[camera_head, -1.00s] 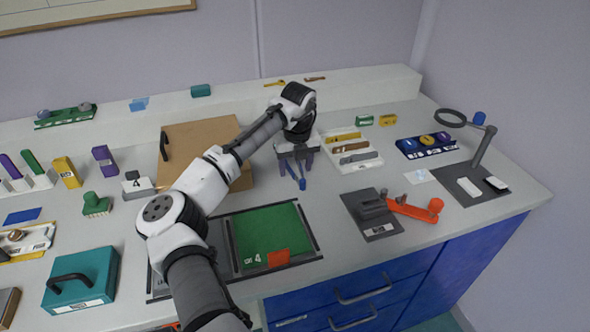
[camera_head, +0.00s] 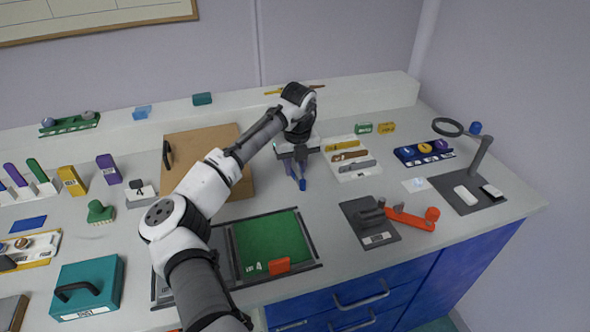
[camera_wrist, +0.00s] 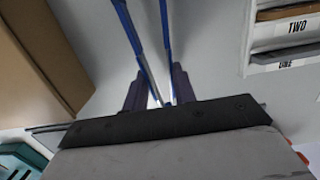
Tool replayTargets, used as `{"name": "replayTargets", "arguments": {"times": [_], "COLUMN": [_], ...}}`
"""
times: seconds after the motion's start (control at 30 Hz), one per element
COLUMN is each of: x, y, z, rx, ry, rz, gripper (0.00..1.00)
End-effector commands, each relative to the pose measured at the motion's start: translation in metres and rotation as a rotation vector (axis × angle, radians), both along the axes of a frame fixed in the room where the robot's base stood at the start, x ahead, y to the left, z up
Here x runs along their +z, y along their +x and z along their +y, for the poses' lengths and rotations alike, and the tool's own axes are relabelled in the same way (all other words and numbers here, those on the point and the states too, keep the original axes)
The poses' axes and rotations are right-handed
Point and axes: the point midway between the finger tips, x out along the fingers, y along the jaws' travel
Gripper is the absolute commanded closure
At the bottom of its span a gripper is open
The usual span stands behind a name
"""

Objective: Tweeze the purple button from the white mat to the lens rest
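My gripper (camera_head: 298,175) is over the middle of the bench, right of the cardboard-brown board. Its two purple fingers are on either side of blue tweezers (camera_wrist: 165,45), and look shut on them. The tweezers' two legs are spread apart and point away from the wrist. A purple disc (camera_head: 441,145), perhaps the button, sits at the right end of a dark blue tray. A small pale square (camera_head: 414,185), perhaps the white mat, lies below that tray, well right of my gripper. A magnifier ring (camera_head: 448,127) stands on a dark base (camera_head: 478,206); I cannot tell which part is the lens rest.
A white labelled tray (camera_head: 353,175) with several coloured bars is just right of my gripper. A dark plate (camera_head: 382,238) and an orange-red handle (camera_head: 410,218) lie between my gripper and the magnifier. A green panel (camera_head: 268,240) is in front. The brown board (camera_head: 210,140) is left.

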Motion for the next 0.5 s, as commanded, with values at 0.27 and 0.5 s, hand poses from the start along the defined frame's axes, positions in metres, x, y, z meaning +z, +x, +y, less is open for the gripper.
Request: {"name": "replayTargets", "arguments": {"times": [0.27, 0.5], "x": [0.050, 0.083], "y": [0.000, 0.000], "z": [0.000, -0.001], "rx": [-0.001, -0.002], "ry": [-0.001, 0.000], "rz": [0.001, 0.000], "gripper": [0.76, 0.76]}}
